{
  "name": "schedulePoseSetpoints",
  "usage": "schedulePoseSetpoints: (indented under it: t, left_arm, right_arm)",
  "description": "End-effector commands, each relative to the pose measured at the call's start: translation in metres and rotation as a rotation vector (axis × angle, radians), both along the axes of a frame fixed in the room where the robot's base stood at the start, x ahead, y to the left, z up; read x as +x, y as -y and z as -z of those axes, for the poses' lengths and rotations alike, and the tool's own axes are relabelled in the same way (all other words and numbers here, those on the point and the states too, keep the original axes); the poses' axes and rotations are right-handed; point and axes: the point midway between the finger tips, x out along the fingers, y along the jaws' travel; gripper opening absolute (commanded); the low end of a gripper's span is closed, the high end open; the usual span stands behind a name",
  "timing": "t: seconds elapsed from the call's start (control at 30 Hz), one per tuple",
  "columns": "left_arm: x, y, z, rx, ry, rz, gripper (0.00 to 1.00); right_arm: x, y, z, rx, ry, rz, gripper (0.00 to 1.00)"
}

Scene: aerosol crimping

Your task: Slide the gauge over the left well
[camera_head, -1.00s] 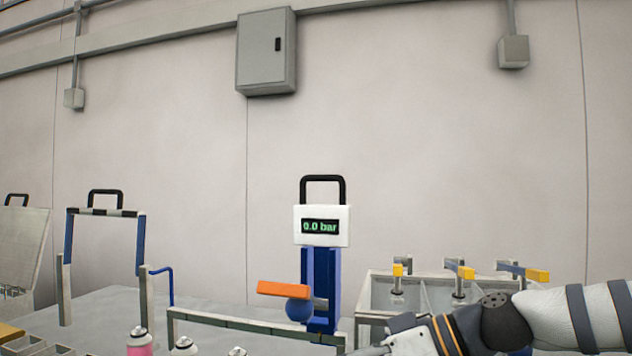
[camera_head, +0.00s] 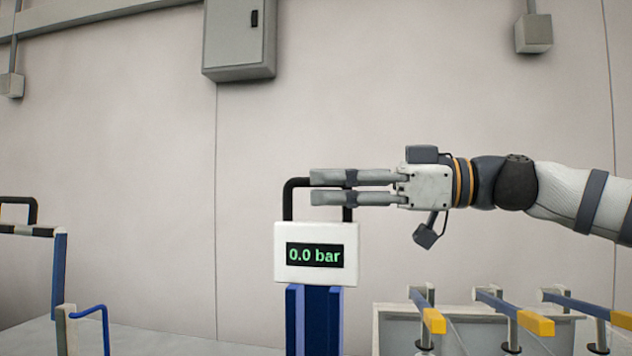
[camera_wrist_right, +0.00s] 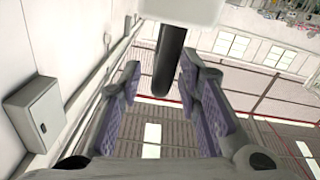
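The gauge (camera_head: 316,272) is a white box reading 0.0 bar, on a blue upright (camera_head: 312,325), with a black loop handle (camera_head: 288,200) on top. My right gripper (camera_head: 313,188) reaches in from the right, level with the handle top, with its fingers pointing left. In the right wrist view the handle (camera_wrist_right: 168,65) extends between the two open fingers (camera_wrist_right: 158,75), with a gap on the left side; contact on the right side is unclear. The left well is not visible, and my left gripper is not in view.
At the lower right, a grey bin (camera_head: 395,325) stands with several yellow-tipped levers (camera_head: 433,320) above it. A blue-and-grey frame (camera_head: 60,275) with a black handle stands at the left. A grey cabinet (camera_head: 238,40) hangs on the wall.

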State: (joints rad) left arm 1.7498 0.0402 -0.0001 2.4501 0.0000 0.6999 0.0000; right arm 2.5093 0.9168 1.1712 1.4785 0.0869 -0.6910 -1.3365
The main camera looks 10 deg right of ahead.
Motion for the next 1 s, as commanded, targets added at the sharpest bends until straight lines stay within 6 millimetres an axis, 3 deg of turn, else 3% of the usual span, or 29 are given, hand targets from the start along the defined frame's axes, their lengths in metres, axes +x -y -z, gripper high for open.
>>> schedulePoseSetpoints:
  t: [0.17,0.43,0.47,0.6,0.87,1.0]
  left_arm:
    - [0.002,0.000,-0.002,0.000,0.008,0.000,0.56]
    - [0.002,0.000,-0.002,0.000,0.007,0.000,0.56]
    - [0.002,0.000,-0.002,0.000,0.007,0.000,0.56]
    - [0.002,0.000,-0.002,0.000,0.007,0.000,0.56]
    - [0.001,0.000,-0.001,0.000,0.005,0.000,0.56]
    - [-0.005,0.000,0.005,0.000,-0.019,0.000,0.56]
  right_arm:
    - [0.008,-0.021,-0.001,0.001,0.001,0.000,0.31]
    - [0.010,-0.024,0.000,0.001,0.000,0.001,0.31]
    - [0.010,-0.024,0.000,0.001,0.000,0.001,0.29]
    - [0.010,-0.024,0.000,0.001,0.000,0.001,0.00]
    - [0.011,-0.024,0.001,0.000,-0.001,0.000,0.00]
    - [0.020,-0.028,0.004,-0.001,-0.007,-0.001,0.00]
